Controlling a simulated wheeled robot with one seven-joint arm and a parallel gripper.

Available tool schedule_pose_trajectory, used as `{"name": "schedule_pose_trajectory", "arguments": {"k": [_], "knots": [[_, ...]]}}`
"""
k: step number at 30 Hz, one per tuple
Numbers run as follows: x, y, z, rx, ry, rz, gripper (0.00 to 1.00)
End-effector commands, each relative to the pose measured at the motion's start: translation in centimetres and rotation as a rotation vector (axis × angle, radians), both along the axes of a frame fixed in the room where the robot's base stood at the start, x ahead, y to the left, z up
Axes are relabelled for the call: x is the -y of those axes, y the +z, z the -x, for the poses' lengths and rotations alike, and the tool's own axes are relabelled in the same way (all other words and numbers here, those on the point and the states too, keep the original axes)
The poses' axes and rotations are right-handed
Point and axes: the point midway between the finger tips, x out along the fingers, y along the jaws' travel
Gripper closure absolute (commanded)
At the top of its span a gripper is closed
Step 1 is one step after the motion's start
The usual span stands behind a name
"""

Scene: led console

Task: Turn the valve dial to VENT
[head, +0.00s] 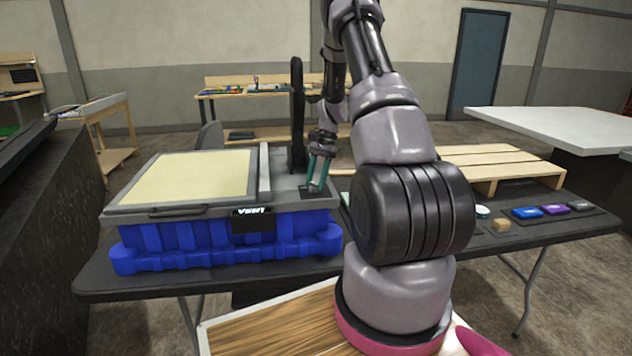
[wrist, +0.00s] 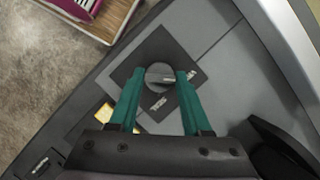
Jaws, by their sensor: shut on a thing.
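The valve dial (wrist: 158,78) is a round grey knob on a dark square plate (wrist: 133,67) in the wrist view. In the head view the plate lies on the right end of the console top, and the dial is hidden there. My gripper (head: 317,188) reaches down onto this plate. In the wrist view its green fingers (wrist: 157,80) stand on either side of the dial and are shut on it. A black display (head: 252,219) on the console's front reads "VENT".
The blue-based console (head: 180,238) stands on a dark table (head: 98,277). It has a pale panel (head: 190,178) and a black upright wheel (head: 297,115) behind the dial. Several small blocks (head: 527,212) and a wooden pallet (head: 490,158) are on the right.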

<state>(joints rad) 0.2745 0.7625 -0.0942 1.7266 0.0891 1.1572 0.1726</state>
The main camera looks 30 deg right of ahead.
Motion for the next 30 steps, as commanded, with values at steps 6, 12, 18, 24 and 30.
{"name": "schedule_pose_trajectory", "arguments": {"k": [6,12,18,24,30], "knots": [[0.07,-0.01,-0.02,0.0,0.056,0.001,1.0],[0.06,-0.01,-0.04,0.0,0.073,0.001,1.0],[0.04,-0.01,-0.04,0.0,0.073,0.001,1.0],[0.04,-0.01,-0.04,0.0,0.073,0.001,0.22],[0.0,-0.01,-0.04,0.0,0.073,0.001,0.22]]}}
